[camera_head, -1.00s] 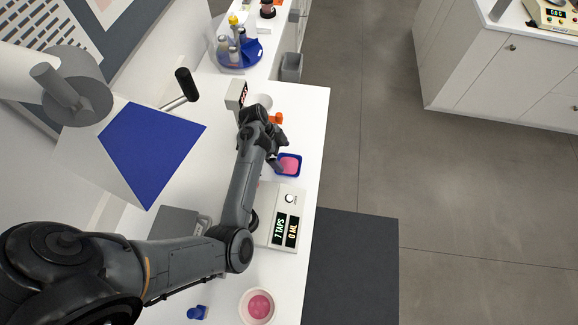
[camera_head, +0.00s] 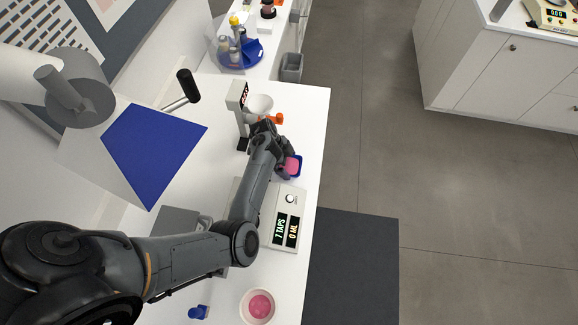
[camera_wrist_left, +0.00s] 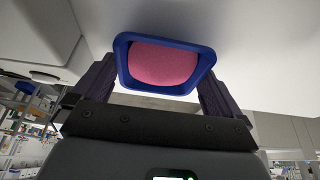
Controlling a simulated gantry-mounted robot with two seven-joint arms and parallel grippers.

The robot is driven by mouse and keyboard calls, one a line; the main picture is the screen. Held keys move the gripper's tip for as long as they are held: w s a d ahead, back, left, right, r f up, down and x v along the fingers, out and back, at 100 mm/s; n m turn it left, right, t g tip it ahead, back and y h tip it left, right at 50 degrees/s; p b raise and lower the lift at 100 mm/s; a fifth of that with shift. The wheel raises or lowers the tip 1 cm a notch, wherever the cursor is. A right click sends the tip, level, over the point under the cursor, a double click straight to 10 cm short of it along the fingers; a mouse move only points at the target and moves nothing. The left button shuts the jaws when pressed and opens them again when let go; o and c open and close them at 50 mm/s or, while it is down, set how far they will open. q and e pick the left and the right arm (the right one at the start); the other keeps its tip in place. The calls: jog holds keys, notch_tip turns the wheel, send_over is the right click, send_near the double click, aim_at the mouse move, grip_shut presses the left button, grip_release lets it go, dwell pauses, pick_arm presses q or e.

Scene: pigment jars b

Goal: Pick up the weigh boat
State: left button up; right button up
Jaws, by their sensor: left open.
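The weigh boat (camera_head: 292,167) is a small blue square dish with pink powder in it. It lies on the white counter near its right edge in the head view. My left gripper (camera_head: 282,152) is at the boat and covers its left part. In the left wrist view the boat (camera_wrist_left: 165,82) sits between the two fingers of the left gripper (camera_wrist_left: 155,95). The fingers are open, one on each side of the boat. Whether either finger touches its rim, I cannot tell.
A panel reading "7 TAPS" and "0 ML" (camera_head: 287,230) stands in front of the boat. A bowl of pink powder (camera_head: 259,306) and a blue item (camera_head: 198,312) are nearer. A white funnel-like dish (camera_head: 259,105) and an orange piece (camera_head: 273,119) are behind. The counter's right edge is close.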

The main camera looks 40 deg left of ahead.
pick_arm(q)
jog(key=c, duration=0.8)
jog(key=shift+r, duration=0.1)
